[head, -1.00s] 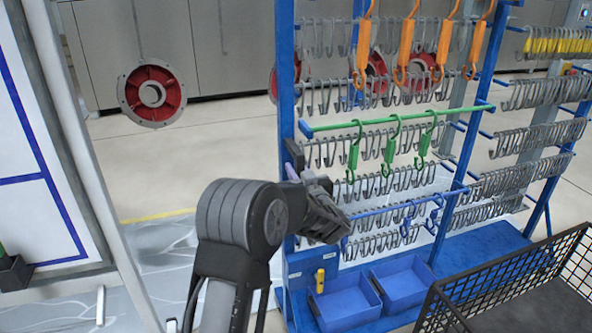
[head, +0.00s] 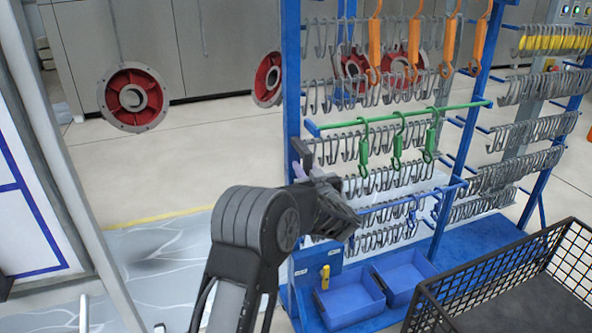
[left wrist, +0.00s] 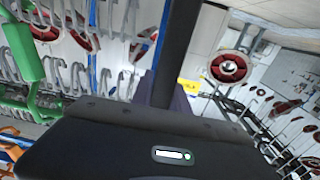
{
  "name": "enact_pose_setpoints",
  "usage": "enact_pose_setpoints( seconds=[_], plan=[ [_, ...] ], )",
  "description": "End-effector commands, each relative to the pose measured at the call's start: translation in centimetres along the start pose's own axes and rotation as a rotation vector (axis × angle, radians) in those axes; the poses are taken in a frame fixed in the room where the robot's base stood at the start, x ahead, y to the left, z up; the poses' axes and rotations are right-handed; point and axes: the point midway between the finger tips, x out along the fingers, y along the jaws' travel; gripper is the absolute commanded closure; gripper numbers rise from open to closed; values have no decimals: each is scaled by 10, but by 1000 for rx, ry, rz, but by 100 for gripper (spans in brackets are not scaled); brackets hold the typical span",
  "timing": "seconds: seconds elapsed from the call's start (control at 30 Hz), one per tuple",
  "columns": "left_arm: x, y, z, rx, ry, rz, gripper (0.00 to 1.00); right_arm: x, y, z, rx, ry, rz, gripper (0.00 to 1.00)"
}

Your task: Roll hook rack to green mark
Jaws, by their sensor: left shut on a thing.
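The hook rack (head: 291,75) is a blue frame with rows of grey hooks, a green bar with green hooks, and orange hooks on top. It stands upright right of my left arm. My left gripper (head: 302,168) is at the rack's near left post, shut on a dark purple handle (head: 301,150). In the left wrist view the purple handle (left wrist: 182,104) shows behind the dark finger, with grey and green hooks to the left. The gripper's contact is partly hidden. I see no green mark on the floor. My right gripper is not in view.
Blue bins (head: 348,297) sit on the rack's base. A black wire crate (head: 440,295) stands at the lower right. Another rack of grey hooks (head: 535,88) is close on the right. Red discs (head: 134,97) hang behind. A white-framed panel (head: 55,150) stands left.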

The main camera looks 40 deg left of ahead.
Motion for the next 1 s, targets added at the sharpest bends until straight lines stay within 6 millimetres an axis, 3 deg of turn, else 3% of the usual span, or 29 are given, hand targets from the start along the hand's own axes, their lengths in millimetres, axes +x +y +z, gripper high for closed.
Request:
enact_pose_setpoints(
  seconds=[0.03, 0.1, 0.13, 0.37, 1.0],
  plan=[
    [3, -13, 5, 6, -4, -29, 100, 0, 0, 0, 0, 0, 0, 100],
    [4, -15, 5, 7, -5, -32, 100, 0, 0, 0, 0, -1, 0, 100],
    [4, -16, 5, 7, -5, -34, 77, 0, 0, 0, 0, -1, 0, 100],
    [4, -14, 5, 6, -4, -30, 59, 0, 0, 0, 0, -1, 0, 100],
    [2, -11, 4, 5, -4, -23, 58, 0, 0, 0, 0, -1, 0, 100]
  ],
)
